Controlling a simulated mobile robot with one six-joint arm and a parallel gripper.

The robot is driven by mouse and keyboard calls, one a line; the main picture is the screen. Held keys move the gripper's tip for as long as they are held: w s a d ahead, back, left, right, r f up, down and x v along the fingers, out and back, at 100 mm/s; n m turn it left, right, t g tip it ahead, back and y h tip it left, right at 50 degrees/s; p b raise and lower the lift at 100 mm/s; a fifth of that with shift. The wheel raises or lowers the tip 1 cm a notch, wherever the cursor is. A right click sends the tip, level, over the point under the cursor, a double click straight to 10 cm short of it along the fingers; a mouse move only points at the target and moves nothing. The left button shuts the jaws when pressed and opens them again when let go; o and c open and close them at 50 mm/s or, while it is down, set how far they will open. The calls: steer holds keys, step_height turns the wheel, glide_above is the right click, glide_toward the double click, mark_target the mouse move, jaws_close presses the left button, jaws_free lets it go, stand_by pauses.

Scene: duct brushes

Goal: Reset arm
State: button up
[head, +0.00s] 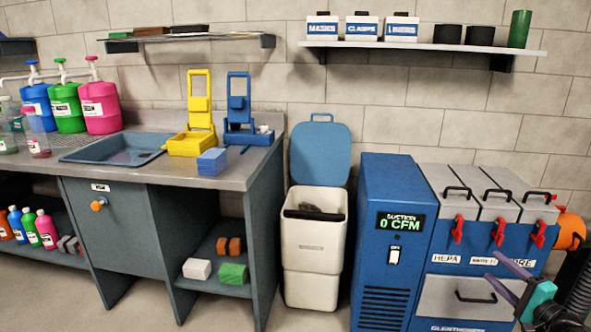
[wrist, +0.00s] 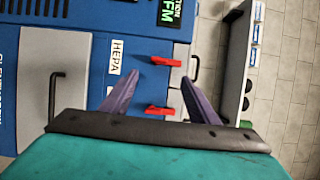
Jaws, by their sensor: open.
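My gripper (head: 506,273) is at the lower right of the head view, in front of the blue suction machine (head: 390,240). Its teal body and purple fingers show there. In the wrist view my gripper (wrist: 160,78) has its two purple fingers spread wide apart, with nothing between them. Beyond the fingers are the machine's blue front, a HEPA label (wrist: 117,62) and two red latches, one of them the upper latch (wrist: 166,61). The fingers appear apart from the machine, though the exact gap is hard to tell.
A white bin (head: 312,265) with a raised blue lid stands left of the machine. The counter (head: 240,170) holds a sink, pump bottles, yellow and blue stands and a blue block. A wall shelf (head: 425,47) carries boxes and dark cylinders. Floor is open at front left.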

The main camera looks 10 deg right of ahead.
steer(key=w+a+f+n+g+y+p, duration=0.1)
steer(key=w+a+f+n+y+p, duration=0.15)
steer(key=w+a, duration=0.75)
steer(key=w+a+f+n+g+y+p, duration=0.15)
steer(key=w+a+f+y+p, duration=0.35)
steer(key=a, duration=0.9)
steer(key=s+a+f+n+g+y+p, duration=0.15)
steer(key=a+f+g, duration=0.25)
steer(key=a, duration=0.9)
steer(key=a+f+n+g+y+p, duration=0.1)
steer(key=a+f+n+g+p, duration=0.25)
steer(key=a, duration=0.95)
steer(key=s+a+f+n+g+h+p, duration=0.1)
steer(key=s+a+f+n+g+p, duration=0.1)
steer(key=s+a+f+g, duration=0.5)
steer(key=s+a+f+n+g+h+p, duration=0.1)
steer(key=s+a+f+n+g+p, duration=0.3)
steer(key=s+a, duration=0.6)
steer(key=s+d+f+n+g+h, duration=0.1)
steer(key=s+d+f+h, duration=0.1)
steer(key=s, duration=0.4)
steer(key=s+d+f+g+h, duration=0.1)
steer(key=s+f+h, duration=0.15)
steer(key=s, duration=0.35)
steer(key=s+d+f+n+h, duration=0.1)
steer(key=s+d+n+h, duration=0.1)
steer(key=d, duration=0.7)
steer(key=shift+s+h+p, duration=0.3)
steer(key=shift+s+h, duration=0.45)
steer(key=shift+h, duration=0.2)
